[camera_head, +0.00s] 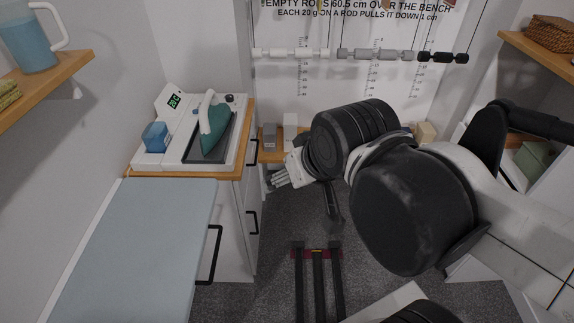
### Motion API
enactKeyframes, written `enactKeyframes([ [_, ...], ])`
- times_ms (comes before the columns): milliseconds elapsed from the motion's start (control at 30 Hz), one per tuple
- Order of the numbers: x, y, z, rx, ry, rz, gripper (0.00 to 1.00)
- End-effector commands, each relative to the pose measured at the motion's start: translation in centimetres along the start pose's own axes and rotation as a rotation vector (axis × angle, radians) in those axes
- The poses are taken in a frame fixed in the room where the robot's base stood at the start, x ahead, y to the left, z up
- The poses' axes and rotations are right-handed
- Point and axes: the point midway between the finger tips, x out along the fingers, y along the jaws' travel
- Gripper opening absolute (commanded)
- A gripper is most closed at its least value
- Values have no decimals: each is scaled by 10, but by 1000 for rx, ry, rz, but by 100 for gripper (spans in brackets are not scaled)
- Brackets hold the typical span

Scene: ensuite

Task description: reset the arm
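My arm comes in from the right and fills the middle right of the head view. My gripper (281,180) is at the arm's far end, pointing left. It hangs over the floor, just right of the cabinet that bears the iron.
An iron (214,128) stands on its white station (237,106) at the left. A pale blue board (140,250) lies in front. Weighted rods (290,54) hang at the back wall. Shelves (82,66) jut out on both sides.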

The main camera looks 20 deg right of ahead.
Motion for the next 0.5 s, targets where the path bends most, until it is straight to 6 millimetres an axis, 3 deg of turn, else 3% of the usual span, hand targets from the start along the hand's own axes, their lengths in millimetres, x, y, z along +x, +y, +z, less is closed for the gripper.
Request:
enactKeyframes([
  [300,2,0,1,0,0,0,73],
  [500,22,0,15,0,0,0,73],
])
